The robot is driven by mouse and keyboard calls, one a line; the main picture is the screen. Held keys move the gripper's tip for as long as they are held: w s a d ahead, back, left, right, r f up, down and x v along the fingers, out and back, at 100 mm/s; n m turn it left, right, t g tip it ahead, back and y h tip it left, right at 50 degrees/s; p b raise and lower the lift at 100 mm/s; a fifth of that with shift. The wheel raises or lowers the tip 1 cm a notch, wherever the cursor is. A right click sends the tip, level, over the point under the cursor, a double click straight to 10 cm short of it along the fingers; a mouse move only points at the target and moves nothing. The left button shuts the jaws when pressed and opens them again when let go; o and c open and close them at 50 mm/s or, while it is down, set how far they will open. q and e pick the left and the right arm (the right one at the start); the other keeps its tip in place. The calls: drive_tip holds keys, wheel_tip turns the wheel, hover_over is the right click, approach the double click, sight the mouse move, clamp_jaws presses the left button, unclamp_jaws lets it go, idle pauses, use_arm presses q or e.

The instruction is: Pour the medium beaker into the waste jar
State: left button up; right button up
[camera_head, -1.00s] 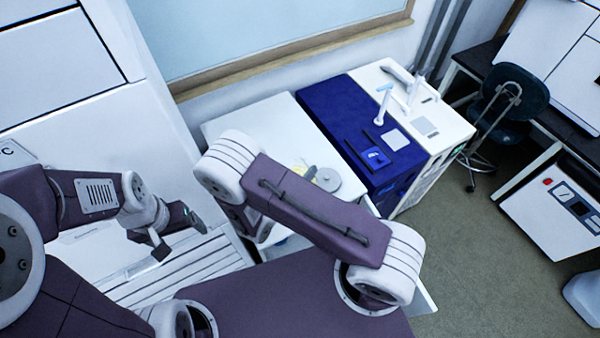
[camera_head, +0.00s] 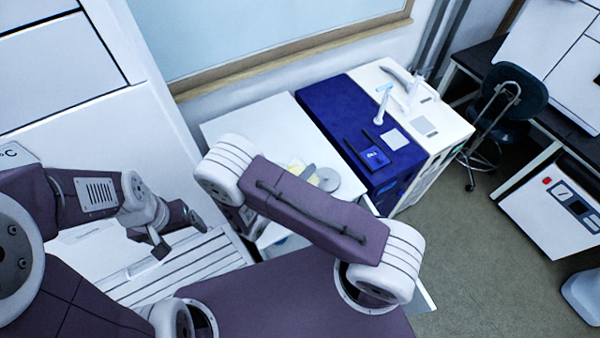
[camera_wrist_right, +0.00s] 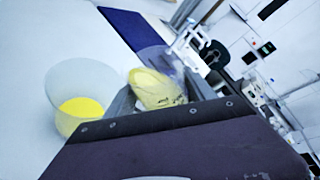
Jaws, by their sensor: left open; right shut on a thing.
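In the right wrist view, my right gripper (camera_wrist_right: 160,98) is shut on a clear beaker with yellow contents (camera_wrist_right: 156,86), which looks like the medium beaker. The beaker appears tilted, and its lower part is hidden by the fingers. Left of it stands a wider translucent vessel (camera_wrist_right: 72,78) with yellow liquid at the bottom; it may be the waste jar, but no label shows. In the head view my right arm hides most of the right gripper and beaker; a bit of yellow shows beyond it. My left gripper (camera_head: 178,233) is open and empty at the left.
The white bench top (camera_head: 262,122) has free room at the back. A dark blue section (camera_head: 345,112) with a small blue device (camera_head: 375,157) lies to its right. A grey round disc (camera_head: 328,180) sits beyond my right arm. A dark chair (camera_head: 515,95) stands at the far right.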

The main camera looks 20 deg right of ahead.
drive_tip(key=shift+n+h, duration=0.3)
drive_tip(key=shift+n, duration=0.1)
drive_tip(key=shift+f, duration=0.1)
drive_tip(key=shift+w+a+n+g+h, duration=0.15)
drive_tip(key=shift+n+g+h, duration=0.2)
drive_tip(key=shift+n, duration=0.35)
drive_tip(key=shift+n, duration=0.4)
